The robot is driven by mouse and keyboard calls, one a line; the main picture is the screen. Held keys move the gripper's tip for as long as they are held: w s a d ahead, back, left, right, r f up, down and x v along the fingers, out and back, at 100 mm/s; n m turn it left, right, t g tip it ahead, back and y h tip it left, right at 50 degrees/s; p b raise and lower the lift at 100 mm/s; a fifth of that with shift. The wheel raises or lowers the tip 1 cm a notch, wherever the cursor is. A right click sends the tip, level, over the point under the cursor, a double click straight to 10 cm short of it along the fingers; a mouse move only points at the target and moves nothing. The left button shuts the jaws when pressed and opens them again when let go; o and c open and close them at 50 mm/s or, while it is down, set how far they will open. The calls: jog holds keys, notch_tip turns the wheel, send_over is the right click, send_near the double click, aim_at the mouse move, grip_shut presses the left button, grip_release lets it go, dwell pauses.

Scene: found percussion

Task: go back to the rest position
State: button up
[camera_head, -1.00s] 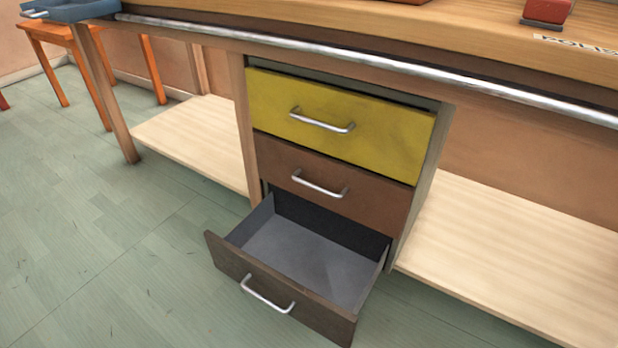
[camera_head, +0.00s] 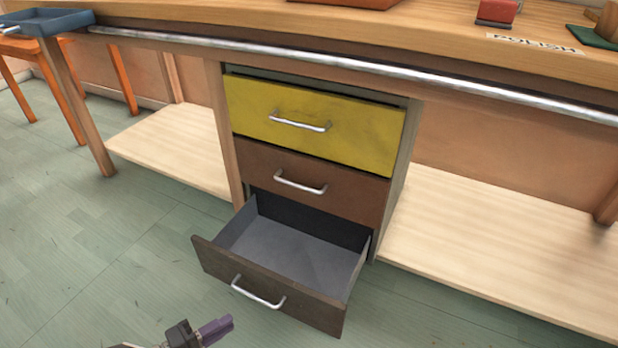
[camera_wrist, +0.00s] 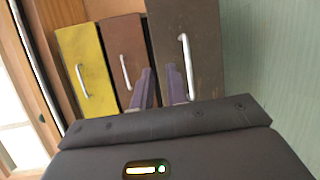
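My gripper (camera_head: 222,328) shows at the bottom edge of the head view, with a purple finger in front of the open bottom drawer (camera_head: 258,288). In the wrist view, the two purple fingers (camera_wrist: 160,84) stand a little apart with nothing between them, so it is open. The bottom drawer is pulled out and its grey inside looks empty. Its dark front with the metal handle (camera_wrist: 187,66) is beyond the fingers in the wrist view. The gripper appears apart from the handle.
The yellow top drawer (camera_head: 350,135) and brown middle drawer (camera_head: 345,188) look closed. A metal rail (camera_head: 350,68) runs along the wooden bench (camera_head: 220,14). A red block (camera_head: 497,12) and a "POLISH" label (camera_head: 535,44) are on top. A blue tray (camera_head: 50,20) is at left. The green floor (camera_head: 100,240) is clear.

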jog(key=w+d+r+m+g+y+p, duration=0.25)
jog(key=w+d+r+g, duration=0.2)
jog(key=d+r, duration=0.55)
jog(key=w+d+r+m+g+y+p, duration=0.1)
jog(key=w+d+r+m+g+y, duration=0.25)
jog(key=d+r+g, duration=0.45)
jog(key=s+d+r+m+t+y+p, duration=0.1)
jog(key=s+d+r+m+t+y, duration=0.1)
jog(key=d+r, duration=0.5)
jog(key=s+d+r+m+t+y+p, duration=0.2)
jog(key=s+d+r+t, duration=0.3)
jog(key=d, duration=0.6)
notch_tip(320, 180, up, 3)
jog(key=shift+s+d+f+y, duration=0.15)
jog(key=shift+s+d+y, duration=0.2)
jog(key=shift+s+y, duration=0.5)
